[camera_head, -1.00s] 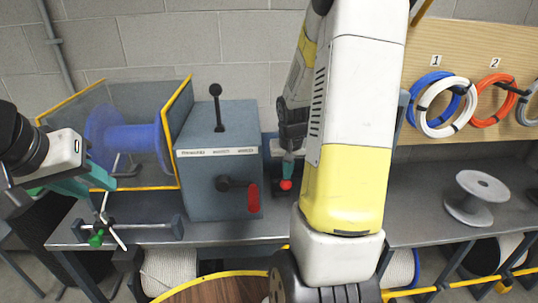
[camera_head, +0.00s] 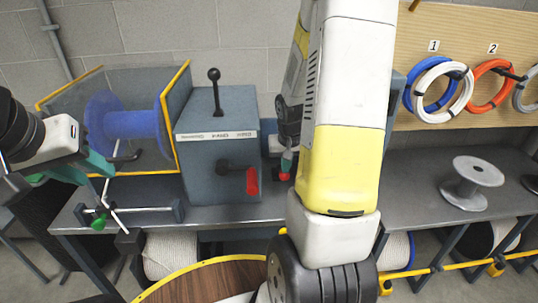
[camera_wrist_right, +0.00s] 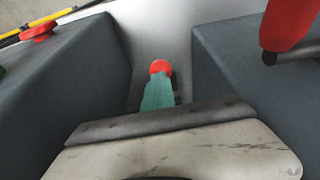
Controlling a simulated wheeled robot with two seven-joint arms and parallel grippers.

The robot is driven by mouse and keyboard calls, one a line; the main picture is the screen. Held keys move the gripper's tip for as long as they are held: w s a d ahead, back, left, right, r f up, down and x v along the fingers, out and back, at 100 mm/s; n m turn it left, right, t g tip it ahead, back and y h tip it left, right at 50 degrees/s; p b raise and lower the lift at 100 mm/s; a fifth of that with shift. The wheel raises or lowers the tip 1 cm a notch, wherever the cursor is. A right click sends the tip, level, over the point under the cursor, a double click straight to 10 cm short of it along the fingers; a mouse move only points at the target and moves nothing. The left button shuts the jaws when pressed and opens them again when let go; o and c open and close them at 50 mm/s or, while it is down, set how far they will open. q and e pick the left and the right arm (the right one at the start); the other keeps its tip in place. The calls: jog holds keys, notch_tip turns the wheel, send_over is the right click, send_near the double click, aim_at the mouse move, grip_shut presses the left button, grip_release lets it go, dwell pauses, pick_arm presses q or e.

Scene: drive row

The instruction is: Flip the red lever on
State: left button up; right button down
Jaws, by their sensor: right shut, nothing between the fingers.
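The red lever's grip (camera_head: 251,181) is upright, at the right end of a dark arm from a black hub on the front of a grey-blue box (camera_head: 202,183). The red grip also shows at the upper right of the right wrist view (camera_wrist_right: 288,22). My right gripper (camera_head: 286,167) is shut and empty, right of the box and apart from the lever; its teal fingers with red at the tip show in the right wrist view (camera_wrist_right: 159,80). My arm hides part of the space behind it. My left gripper (camera_head: 98,165) is at the far left, by a crank; its finger gap is unclear.
A black-knobbed stick (camera_head: 215,90) stands on the box top. A blue spool (camera_head: 125,124) sits left in a guarded frame. A red round knob (camera_wrist_right: 39,32) is on the other dark block. A grey spool (camera_head: 470,185) stands on the right bench.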

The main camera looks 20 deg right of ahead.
jog(key=shift+s+a+f+g, duration=0.1)
jog(key=shift+s+f+g, duration=0.2)
jog(key=shift+s+f, duration=0.35)
jog(key=r, duration=0.1)
jog(key=w+r, duration=0.1)
jog(key=r, duration=0.1)
jog(key=w+r, duration=0.1)
jog(key=r, duration=0.1)
jog(key=shift+d+r, duration=0.2)
jog(key=shift+r, duration=0.05)
jog(key=s+a+r, duration=0.2)
jog(key=s+r, duration=0.2)
jog(key=s, duration=0.4)
jog(key=shift+s+a, duration=0.25)
jog(key=shift+a, duration=0.05)
jog(key=shift+r, duration=0.15)
jog(key=s+a+r+n+t+y, duration=0.3)
jog(key=s+a+r, duration=0.6)
jog(key=a+r, duration=0.3)
notch_tip(320, 180, up, 2)
jog(key=shift+a+r+n, duration=0.1)
jog(key=shift+a+n, duration=0.2)
jog(key=shift+a, duration=0.05)
